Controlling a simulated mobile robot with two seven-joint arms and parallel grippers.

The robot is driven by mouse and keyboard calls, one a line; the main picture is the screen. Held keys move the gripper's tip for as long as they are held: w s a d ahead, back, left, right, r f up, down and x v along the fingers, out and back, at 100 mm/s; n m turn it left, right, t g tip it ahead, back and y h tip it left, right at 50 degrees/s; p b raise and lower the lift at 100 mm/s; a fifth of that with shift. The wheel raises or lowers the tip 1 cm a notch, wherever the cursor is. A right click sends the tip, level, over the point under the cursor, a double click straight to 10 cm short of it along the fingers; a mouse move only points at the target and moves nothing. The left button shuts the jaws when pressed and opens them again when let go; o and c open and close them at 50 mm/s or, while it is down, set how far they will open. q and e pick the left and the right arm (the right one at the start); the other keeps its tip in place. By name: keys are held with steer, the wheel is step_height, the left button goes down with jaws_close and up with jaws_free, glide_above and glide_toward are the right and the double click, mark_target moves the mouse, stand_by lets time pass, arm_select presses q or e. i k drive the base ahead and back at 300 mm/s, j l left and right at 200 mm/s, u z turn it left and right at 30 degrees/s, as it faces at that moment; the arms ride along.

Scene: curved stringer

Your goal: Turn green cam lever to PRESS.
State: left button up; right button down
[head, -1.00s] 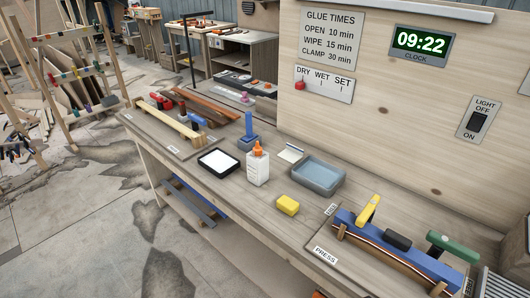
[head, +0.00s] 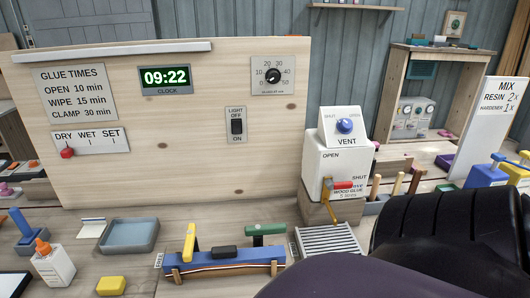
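The green cam lever (head: 268,229) is at the right end of the blue clamp bar (head: 222,268) on the bench in the head view. A yellow cam lever (head: 190,240) stands steeply tilted at the bar's left end. A black block (head: 223,252) sits on the bar between them. A thin curved layered strip lies along the bar's front. A small tag (head: 158,260) stands left of the bar, too small to read surely. The PRESS label is not visible. Neither gripper is in view.
My dark arm parts fill the lower right. A metal grille (head: 328,240) and a white glue dispenser (head: 338,165) with a red-handled tap stand right of the clamp. A grey-blue tray (head: 130,235), yellow block (head: 111,285) and glue bottle (head: 54,265) stand left.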

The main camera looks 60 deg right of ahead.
mark_target(263, 230)
steer(key=z, duration=1.85)
steer(key=k, duration=0.65)
steer(key=z, duration=1.55)
steer(key=k+j, duration=0.2)
steer(key=j, duration=0.15)
steer(key=k+j, duration=0.2)
steer(key=j, duration=0.1)
